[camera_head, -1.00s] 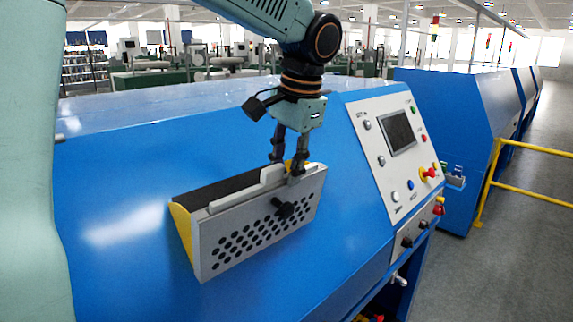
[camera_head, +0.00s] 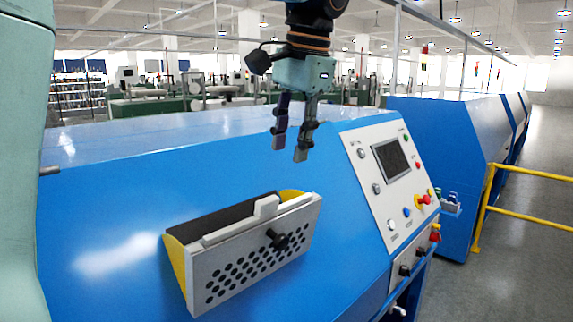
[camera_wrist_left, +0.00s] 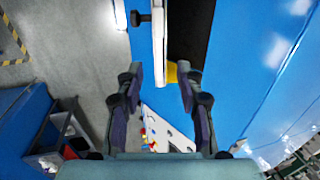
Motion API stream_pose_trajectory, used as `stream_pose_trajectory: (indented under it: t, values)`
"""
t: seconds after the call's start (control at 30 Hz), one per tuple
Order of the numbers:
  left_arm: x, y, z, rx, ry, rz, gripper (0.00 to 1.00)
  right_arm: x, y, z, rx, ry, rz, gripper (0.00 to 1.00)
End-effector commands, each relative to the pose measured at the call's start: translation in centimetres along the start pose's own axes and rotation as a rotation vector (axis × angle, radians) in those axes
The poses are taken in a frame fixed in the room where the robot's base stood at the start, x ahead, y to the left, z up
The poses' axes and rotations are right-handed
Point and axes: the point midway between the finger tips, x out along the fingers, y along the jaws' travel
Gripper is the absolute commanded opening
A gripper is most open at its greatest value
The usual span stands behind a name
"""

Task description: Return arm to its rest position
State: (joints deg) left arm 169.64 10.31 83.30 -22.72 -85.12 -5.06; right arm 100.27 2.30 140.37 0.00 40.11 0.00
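My left gripper (camera_head: 289,148) is in the air above and to the right of the grey perforated panel (camera_head: 250,258) on the blue machine. Its fingers are apart with nothing between them. In the left wrist view the open fingers (camera_wrist_left: 160,88) also show, with the panel's edge (camera_wrist_left: 159,40) beyond them. The panel has a black knob (camera_head: 277,239) and is tilted out from the machine, with yellow side pieces and a dark opening behind it. My right gripper is in neither view.
The blue machine (camera_head: 110,205) fills the foreground. Its control panel (camera_head: 392,165) with a screen and several buttons is to the right. A yellow railing (camera_head: 530,175) and another blue machine (camera_head: 440,125) stand farther right. The air around my left gripper is clear.

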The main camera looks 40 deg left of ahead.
Motion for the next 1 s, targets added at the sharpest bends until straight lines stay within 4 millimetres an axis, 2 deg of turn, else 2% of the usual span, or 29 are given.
stream_pose_trajectory:
  t: [0.2, 1.0]
  values:
    - [-1.17, 0.03, -0.01, 0.001, 0.000, 0.001, 0.37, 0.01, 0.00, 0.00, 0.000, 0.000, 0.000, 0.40]
    - [-1.18, 0.12, 0.04, 0.001, -0.002, 0.001, 0.37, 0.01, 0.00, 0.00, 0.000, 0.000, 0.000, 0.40]
